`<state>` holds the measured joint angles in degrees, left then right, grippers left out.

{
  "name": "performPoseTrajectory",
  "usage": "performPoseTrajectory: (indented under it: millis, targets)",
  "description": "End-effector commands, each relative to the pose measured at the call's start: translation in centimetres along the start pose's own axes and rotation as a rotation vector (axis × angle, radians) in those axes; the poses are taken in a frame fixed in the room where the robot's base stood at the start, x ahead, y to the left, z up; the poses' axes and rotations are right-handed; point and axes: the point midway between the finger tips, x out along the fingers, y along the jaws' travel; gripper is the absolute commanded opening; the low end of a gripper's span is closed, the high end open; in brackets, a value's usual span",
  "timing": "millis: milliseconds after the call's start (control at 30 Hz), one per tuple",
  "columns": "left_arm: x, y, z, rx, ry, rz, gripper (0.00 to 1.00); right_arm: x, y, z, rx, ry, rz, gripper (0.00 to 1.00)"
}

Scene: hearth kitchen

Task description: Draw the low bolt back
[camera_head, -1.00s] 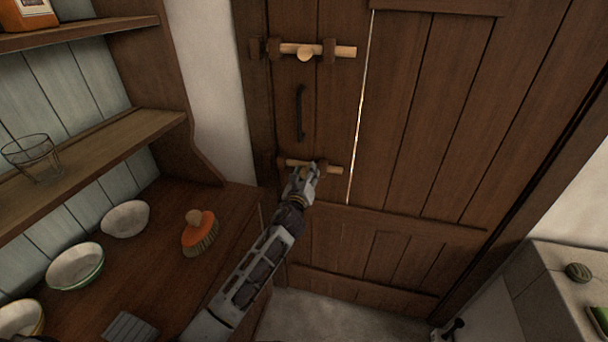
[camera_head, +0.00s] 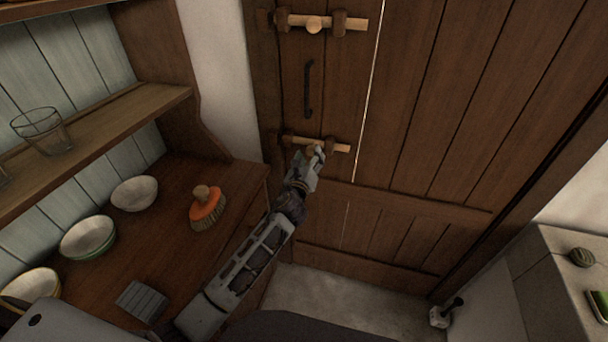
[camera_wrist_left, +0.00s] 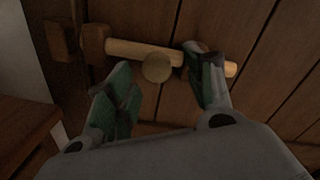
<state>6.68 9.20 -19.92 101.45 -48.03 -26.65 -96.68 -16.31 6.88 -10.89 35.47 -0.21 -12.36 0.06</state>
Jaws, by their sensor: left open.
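The low bolt (camera_head: 342,148) is a pale wooden bar lying level across dark brackets on the plank door, below the black handle. In the left wrist view the bar (camera_wrist_left: 128,48) has a round knob (camera_wrist_left: 157,67) near its middle, and its right end shows past the right finger. My left gripper (camera_head: 312,153) is at this bolt and hides part of it in the head view. In the wrist view the gripper (camera_wrist_left: 165,82) is open, with one finger on each side of the knob. I cannot tell whether either finger touches it. My right gripper is out of view.
The upper bolt (camera_head: 325,22) and the handle (camera_head: 308,88) are above on the door. Bare floor (camera_head: 330,290) lies below the door.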

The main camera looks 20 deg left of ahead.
Motion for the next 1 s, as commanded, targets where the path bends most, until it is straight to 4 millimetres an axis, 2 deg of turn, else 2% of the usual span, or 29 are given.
performPoseTrajectory:
  millis: [600,800,1000]
  targets:
    - [-6.2,-0.1,-0.1,0.000,0.002,-0.002,0.53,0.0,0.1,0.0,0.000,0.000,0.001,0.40]
    - [-7.6,-0.1,-0.1,0.000,0.002,-0.001,0.53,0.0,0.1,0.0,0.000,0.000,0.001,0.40]
    - [-8.2,-0.1,-0.1,-0.001,0.001,-0.002,0.53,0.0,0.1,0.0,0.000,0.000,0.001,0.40]
